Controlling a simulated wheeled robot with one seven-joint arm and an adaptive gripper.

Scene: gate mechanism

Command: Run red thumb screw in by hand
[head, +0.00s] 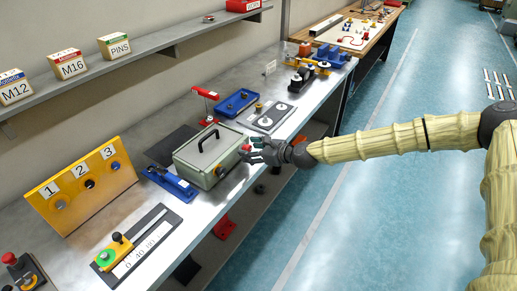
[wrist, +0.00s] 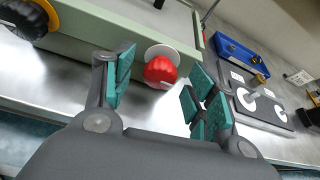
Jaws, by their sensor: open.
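The red thumb screw (wrist: 160,71) sits on the side of a grey-green box (head: 205,158), with a pale round collar (wrist: 161,51) behind it. In the head view the red screw (head: 246,148) shows at the box's right side, just at my fingertips. My gripper (head: 257,151) is open. In the wrist view its teal-padded fingers (wrist: 158,88) stand either side of the red screw, with visible gaps, so I see no contact. The right finger pads are lower in the picture than the screw.
A yellow and black knob (wrist: 32,17) is on the same box side. A blue tray (head: 237,102) and a grey plate with round discs (head: 266,117) lie beyond the box. A blue clamp-like fixture (head: 171,184) stands left of it.

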